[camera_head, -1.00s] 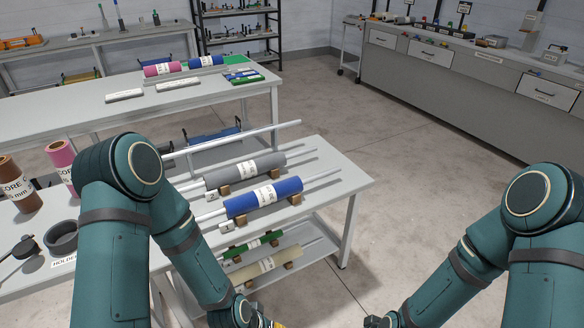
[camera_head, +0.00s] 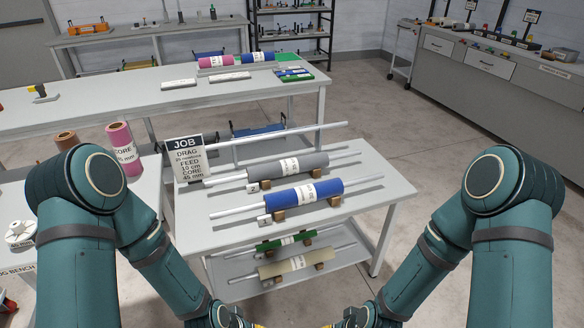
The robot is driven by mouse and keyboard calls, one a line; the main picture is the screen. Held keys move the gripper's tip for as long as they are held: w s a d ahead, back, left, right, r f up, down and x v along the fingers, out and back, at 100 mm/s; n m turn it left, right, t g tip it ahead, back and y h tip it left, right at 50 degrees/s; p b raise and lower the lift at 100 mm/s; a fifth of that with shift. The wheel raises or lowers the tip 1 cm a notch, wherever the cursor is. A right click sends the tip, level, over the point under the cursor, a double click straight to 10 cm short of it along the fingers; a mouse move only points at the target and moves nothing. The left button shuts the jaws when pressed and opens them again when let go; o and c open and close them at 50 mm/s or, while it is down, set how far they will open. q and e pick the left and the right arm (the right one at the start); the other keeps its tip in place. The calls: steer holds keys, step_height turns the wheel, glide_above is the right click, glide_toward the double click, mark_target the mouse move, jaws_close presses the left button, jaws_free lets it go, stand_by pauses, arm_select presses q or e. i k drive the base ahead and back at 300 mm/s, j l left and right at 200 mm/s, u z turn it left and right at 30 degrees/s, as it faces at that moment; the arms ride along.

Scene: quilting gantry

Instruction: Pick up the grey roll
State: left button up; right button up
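The grey roll (camera_head: 262,171) lies on a rod across the upper shelf of the white rack table (camera_head: 376,196), behind a blue roll (camera_head: 309,194). It rests on small brown blocks and has a white label. My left arm comes in from the left and my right arm from the right. Both reach down to the bottom edge, in front of and below the rolls. Neither arm is near the grey roll. The fingers of both grippers are cut off or too unclear at the bottom edge to judge.
A green roll (camera_head: 280,243) and a cream roll (camera_head: 283,267) lie on the lower shelf. A JOB sign (camera_head: 186,158) stands left of the grey roll. A pink core (camera_head: 123,148) and a brown core (camera_head: 69,141) stand farther left. Open floor lies to the right.

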mark_target(257, 173)
steer(key=z, duration=1.15)
steer(key=i+j+z, duration=0.15)
steer(key=j, duration=0.25)
steer(key=i+j+z, duration=0.15)
steer(key=j, duration=0.25)
steer(key=k, duration=0.05)
